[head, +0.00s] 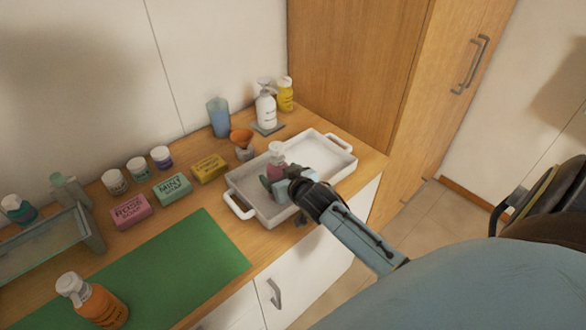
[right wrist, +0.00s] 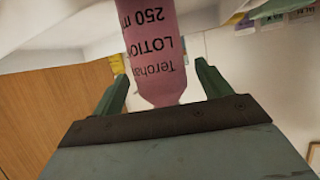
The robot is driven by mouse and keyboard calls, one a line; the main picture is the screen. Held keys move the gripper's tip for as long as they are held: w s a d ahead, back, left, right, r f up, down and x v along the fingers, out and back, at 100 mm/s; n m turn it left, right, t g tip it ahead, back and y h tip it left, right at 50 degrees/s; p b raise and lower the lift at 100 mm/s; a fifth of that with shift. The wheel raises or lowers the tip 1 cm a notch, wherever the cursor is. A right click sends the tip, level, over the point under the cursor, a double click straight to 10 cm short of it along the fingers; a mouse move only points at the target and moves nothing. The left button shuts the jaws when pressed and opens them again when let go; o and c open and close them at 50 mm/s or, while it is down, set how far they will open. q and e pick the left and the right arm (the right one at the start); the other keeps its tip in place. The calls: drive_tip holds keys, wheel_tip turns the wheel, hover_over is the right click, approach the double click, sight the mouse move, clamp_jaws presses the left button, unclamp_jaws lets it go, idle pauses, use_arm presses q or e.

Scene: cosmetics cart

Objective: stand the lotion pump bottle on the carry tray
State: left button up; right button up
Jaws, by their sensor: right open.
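The pink lotion pump bottle (head: 277,157) with a white pump head stands upright on the white carry tray (head: 240,207), seen partly behind my right gripper (head: 270,184). In the right wrist view the pink bottle (right wrist: 155,55), labelled "LOTION 250 m", lies between the two green fingers of my right gripper (right wrist: 165,85). Those fingers are apart, with a visible gap on each side of the bottle. The bottle's lower part is hidden by the gripper in the head view. My left gripper is not in view.
Rose (head: 131,211), mint (head: 172,188) and yellow (head: 209,167) boxes line the counter left of the tray. A white pump bottle (head: 266,110), an orange funnel-like item (head: 241,138) and a blue cup (head: 219,117) stand behind it.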

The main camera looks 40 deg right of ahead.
drive_tip(key=v, duration=0.9)
drive_tip(key=shift+s, duration=0.35)
drive_tip(key=shift+a, duration=0.1)
